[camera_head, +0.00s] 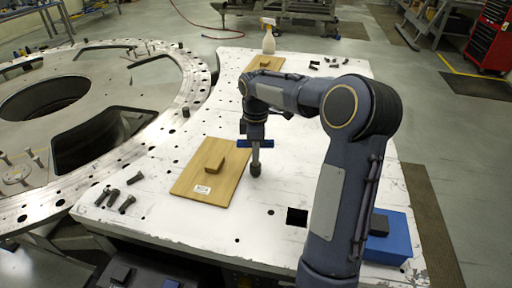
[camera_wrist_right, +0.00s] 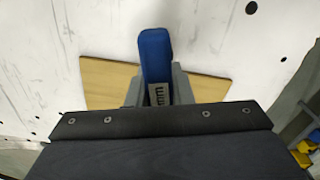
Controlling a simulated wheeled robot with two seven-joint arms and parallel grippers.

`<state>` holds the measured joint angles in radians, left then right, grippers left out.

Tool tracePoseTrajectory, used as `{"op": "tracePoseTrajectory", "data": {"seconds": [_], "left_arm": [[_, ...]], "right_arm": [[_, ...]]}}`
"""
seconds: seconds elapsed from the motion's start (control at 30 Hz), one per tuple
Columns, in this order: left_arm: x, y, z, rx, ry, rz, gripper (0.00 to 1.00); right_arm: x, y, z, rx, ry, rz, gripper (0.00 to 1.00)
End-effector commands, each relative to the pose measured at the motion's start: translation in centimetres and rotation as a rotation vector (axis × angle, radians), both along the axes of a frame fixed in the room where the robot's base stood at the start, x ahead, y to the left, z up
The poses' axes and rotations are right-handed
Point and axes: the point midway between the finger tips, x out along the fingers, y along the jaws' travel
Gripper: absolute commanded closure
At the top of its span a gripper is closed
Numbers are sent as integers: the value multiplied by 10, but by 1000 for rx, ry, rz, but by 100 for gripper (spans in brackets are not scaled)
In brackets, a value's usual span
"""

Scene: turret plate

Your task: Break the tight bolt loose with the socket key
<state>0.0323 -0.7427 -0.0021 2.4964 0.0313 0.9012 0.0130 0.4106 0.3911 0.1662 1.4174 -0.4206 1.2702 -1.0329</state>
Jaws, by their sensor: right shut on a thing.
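My right gripper (camera_head: 255,138) points down over the white table and is shut on the blue handle of the socket key (camera_head: 255,158). The key's dark shaft hangs upright below the handle, its socket end just right of a wooden board. I cannot tell whether the socket touches the table or sits on a bolt. In the right wrist view the blue handle (camera_wrist_right: 155,55) stands between the grey fingers (camera_wrist_right: 158,92). Several loose dark bolts (camera_head: 122,202) lie at the table's front left. I cannot tell which bolt is the tight one. My left gripper is not in view.
A second board (camera_head: 268,62) and a spray bottle (camera_head: 268,40) stand at the back. The large round turret plate (camera_head: 160,75) fills the left. A blue box (camera_head: 393,246) sits at the right, behind my arm.

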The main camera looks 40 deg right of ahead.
Motion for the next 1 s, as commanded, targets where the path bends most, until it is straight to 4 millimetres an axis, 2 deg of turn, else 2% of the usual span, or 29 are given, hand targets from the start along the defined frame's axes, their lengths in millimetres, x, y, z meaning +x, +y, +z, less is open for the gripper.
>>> {"op": "tracePoseTrajectory", "data": {"seconds": [1.0], "left_arm": [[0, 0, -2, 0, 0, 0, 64]], "right_arm": [[0, 0, -7, 0, -2, 0, 100]]}}
